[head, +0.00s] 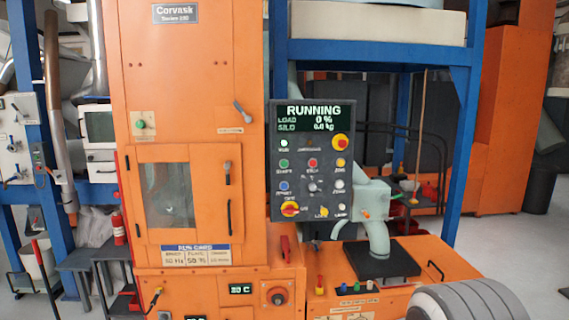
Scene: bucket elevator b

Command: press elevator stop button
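A dark control panel (276,215) stands in the middle of the head view, in front of an orange machine. Its display (315,116) reads RUNNING, with load 0 % and silo 0.0 kg. A small red button (312,162), whose label looks like STOP, sits in the upper middle of the panel. A green button (284,163) is to its left and a yellow one (340,162) to its right. A larger red mushroom button (341,142) on yellow is at the upper right. My gripper is not in view, and nothing covers the red button.
The orange cabinet (190,90) stands left of the panel. A pale green bent post (376,232) rises beside the panel from a low orange base (440,262). Blue frame posts (466,150) stand behind. A grey ribbed rounded part (468,302) fills the lower right corner.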

